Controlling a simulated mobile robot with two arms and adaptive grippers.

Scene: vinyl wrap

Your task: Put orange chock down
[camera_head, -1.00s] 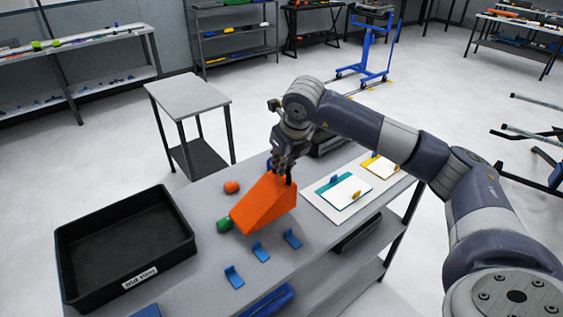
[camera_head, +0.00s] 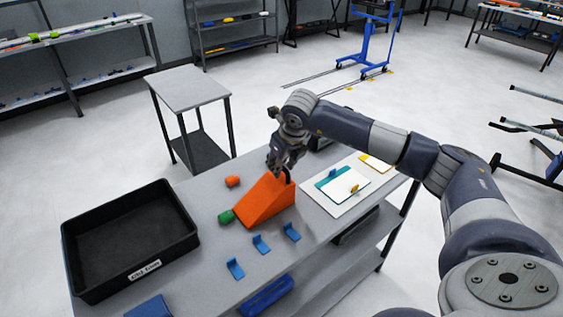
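The orange chock (camera_head: 265,203), a bright wedge, is at the middle of the grey table, its tall end towards the right. Its underside appears to be on or very close to the tabletop; I cannot tell whether it fully touches. My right gripper (camera_head: 281,172) is at the chock's tall end, its fingers around the upper edge and partly hidden by it. It looks shut on the chock. My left gripper is not in view.
A black tray (camera_head: 70,262) stands on the table's left. A green piece (camera_head: 226,217) is right beside the chock's low end, and an orange piece (camera_head: 233,181) lies behind. Blue brackets (camera_head: 261,244) lie in front. A white board (camera_head: 343,187) lies at right.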

